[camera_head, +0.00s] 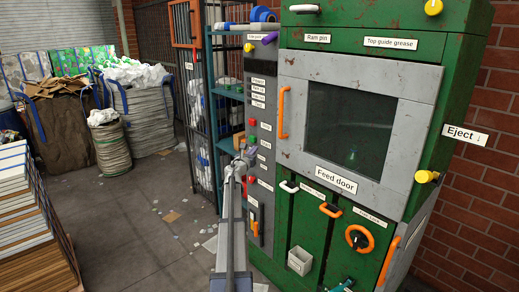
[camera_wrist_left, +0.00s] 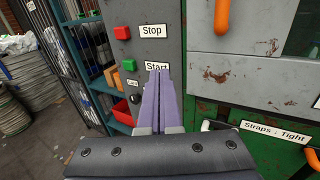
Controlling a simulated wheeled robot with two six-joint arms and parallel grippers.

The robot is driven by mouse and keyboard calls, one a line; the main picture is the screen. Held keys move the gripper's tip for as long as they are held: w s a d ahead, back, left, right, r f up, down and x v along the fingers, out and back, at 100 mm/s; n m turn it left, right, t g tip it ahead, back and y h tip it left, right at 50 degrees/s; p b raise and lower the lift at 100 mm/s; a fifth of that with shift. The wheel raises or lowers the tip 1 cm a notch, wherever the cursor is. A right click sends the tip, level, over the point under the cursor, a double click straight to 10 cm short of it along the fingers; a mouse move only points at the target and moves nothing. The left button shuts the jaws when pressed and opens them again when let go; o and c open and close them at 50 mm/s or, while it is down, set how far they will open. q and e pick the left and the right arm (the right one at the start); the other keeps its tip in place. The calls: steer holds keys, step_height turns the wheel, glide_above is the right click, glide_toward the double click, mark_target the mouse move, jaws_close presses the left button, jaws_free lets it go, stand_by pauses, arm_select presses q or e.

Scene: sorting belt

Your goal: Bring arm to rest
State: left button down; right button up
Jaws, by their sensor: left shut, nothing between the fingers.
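My left arm (camera_head: 232,225) reaches up from the bottom middle of the head view, in front of the machine's grey control strip. My left gripper (camera_head: 245,155) is at its far end, small and partly hidden by my wrist. In the left wrist view its two purple fingers (camera_wrist_left: 160,78) lie together, shut and empty. Their tips overlap the Start label (camera_wrist_left: 157,66) in the picture; whether they touch the panel I cannot tell. My right gripper is not in view.
The green baler (camera_head: 300,215) fills the right side, with its grey feed door (camera_head: 410,92) shut. Red (camera_wrist_left: 122,32) and green (camera_wrist_left: 129,65) buttons are close to my fingers. Teal shelves (camera_head: 225,95) stand left of the panel. The floor (camera_head: 130,225) farther left is mostly clear.

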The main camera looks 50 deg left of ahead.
arm_select(q)
steer(key=shift+s, duration=0.25)
steer(key=w+d+n+g+y, duration=0.1)
steer(key=w+d+n, duration=0.35)
steer(key=d, duration=0.45)
steer(key=w+d+n+g+y, duration=0.1)
steer(key=w+d+n, duration=0.4)
steer(key=d, duration=0.5)
steer(key=s+d+f+n+g+h, duration=0.15)
steer(key=d+f+n, duration=0.25)
steer(key=d, duration=0.7)
steer(key=s+d+f+n+g+h, duration=0.15)
steer(key=d+f+n, duration=0.3)
steer(key=d, duration=0.65)
steer(key=s+d+f+n+g+h, duration=0.15)
steer(key=d+f+n, duration=0.3)
steer(key=d, duration=0.65)
steer(key=s+d+f+n+g+h, duration=0.1)
steer(key=s+d+f+g+h, duration=0.1)
steer(key=s+d, duration=0.6)
steer(key=s+d+f+n+g+h, duration=0.1)
steer(key=s+d+f+g, duration=0.3)
steer(key=s+d, duration=0.5)
steer(key=s+d+f+n+g+h, duration=0.1)
steer(key=s+d+f+g+h, duration=0.2)
steer(key=s+d, duration=0.5)
steer(key=d, duration=0.5)
steer(key=shift+s, duration=0.35)
